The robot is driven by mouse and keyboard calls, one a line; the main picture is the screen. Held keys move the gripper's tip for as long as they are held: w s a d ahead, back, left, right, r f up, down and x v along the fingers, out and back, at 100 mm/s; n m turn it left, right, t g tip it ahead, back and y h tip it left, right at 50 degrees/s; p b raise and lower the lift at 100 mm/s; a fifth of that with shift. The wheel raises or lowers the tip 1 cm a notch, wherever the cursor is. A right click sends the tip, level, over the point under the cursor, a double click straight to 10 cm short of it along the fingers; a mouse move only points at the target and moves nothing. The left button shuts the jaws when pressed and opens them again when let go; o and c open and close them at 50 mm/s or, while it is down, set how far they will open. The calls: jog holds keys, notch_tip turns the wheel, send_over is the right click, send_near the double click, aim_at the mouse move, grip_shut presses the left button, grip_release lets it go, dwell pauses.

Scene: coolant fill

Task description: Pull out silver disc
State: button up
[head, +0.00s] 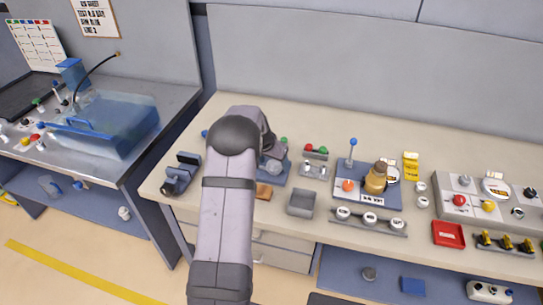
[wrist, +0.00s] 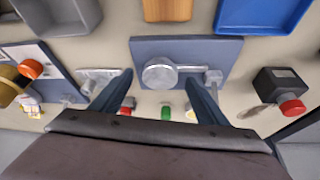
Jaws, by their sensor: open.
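The silver disc (wrist: 160,74) lies on a blue-grey plate (wrist: 215,47) in the wrist view, with a silver bar running from it to a small block on the right. My gripper (wrist: 158,79) is open, with its two dark fingers to the left and right of the disc in the picture. I cannot tell how high the fingers are above the plate. In the head view the disc (head: 273,168) shows just right of my arm, on its plate (head: 276,180). My arm hides most of the gripper there.
A wooden block (head: 264,191) and a grey bin (head: 301,203) stand close by on the bench. A black box with a red button (wrist: 283,92) is right of the plate in the wrist view. A blue tray (wrist: 262,14) is above it. Red and green buttons sit between my fingers and wrist.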

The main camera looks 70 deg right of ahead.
aim_at(274, 166)
jog(key=shift+s+d+f, duration=0.1)
jog(key=shift+d+f, duration=0.15)
jog(key=shift+f, duration=0.4)
jog(key=c, duration=1.2)
jog(key=shift+o, duration=1.4)
jog(key=shift+r+p, duration=0.35)
jog(key=shift+r, duration=0.1)
jog(key=shift+r+p, duration=1.05)
jog(key=shift+r, duration=1.05)
